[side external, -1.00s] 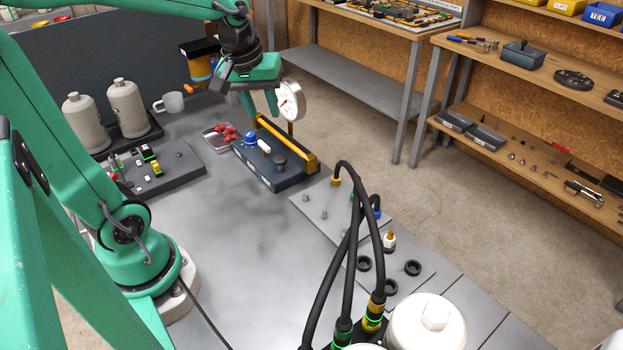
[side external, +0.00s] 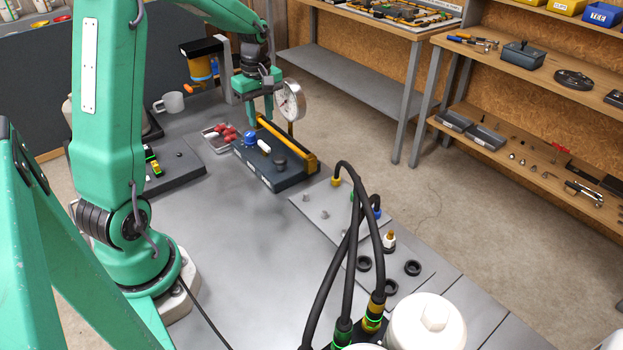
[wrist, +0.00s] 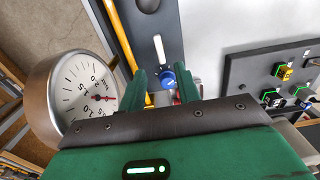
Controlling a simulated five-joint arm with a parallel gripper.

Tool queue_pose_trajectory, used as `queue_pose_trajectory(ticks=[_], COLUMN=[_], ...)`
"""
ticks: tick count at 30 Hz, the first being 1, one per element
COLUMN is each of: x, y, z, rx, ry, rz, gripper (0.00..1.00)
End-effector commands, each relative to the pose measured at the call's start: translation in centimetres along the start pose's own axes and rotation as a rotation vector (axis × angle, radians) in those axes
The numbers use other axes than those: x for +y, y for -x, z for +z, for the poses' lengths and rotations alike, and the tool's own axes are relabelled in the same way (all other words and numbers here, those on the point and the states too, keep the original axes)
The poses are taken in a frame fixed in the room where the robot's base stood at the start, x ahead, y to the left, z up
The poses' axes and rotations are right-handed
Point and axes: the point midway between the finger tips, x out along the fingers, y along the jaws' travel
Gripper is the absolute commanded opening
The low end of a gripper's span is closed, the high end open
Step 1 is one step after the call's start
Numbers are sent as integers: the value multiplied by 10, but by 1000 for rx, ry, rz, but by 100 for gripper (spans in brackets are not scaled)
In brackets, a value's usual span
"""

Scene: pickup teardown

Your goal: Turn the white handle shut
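The white handle (side external: 264,146) is a short bar on top of a dark blue-grey block (side external: 268,176), between a blue knob (side external: 250,138) and a dark round knob (side external: 280,161). In the wrist view the white handle (wrist: 158,49) shows beyond my fingertips, lying lengthwise along the block. My gripper (side external: 259,117) points down above the far end of the block, apart from the handle. In the wrist view my gripper (wrist: 163,82) is open, with the blue knob (wrist: 168,79) showing between and beyond its fingers. Nothing is held.
A round dial gauge (side external: 291,100) stands close beside my gripper. A yellow rail (side external: 288,146) runs along the block's right side. A tray of red parts (side external: 222,136) lies left of the block. Black hoses (side external: 350,250) rise nearer the camera.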

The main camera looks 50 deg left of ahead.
Motion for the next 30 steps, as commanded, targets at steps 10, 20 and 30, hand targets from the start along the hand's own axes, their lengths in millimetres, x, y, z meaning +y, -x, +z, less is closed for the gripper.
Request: queue_pose_trajectory(ticks=[10, 20, 30], x=[0, -1, 0], y=[-10, -48, -76], z=[1, 1, 1], rx=[-1, -2, 0], ry=[-2, -3, -3], rz=[-2, -3, -1], gripper=[33, 33, 33])
